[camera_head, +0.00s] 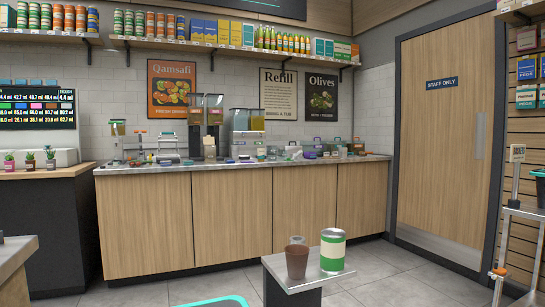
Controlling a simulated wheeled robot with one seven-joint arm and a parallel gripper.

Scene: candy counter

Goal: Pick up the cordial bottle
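No bottle in view is clearly marked as cordial. Several slim yellow-green bottles (285,43) stand in a row on the high wall shelf (225,47); their labels are too small to read. Many small items crowd the back counter (275,163), and I cannot tell whether a cordial bottle is among them. My gripper is not in view.
A small grey stand (280,273) in front holds a brown cup (297,262) and a green-and-white can (332,250). Tall drink dispensers (214,118) stand on the back counter. A teal rim (215,301) shows at the bottom. Grey floor (390,274) is open before the door (440,140).

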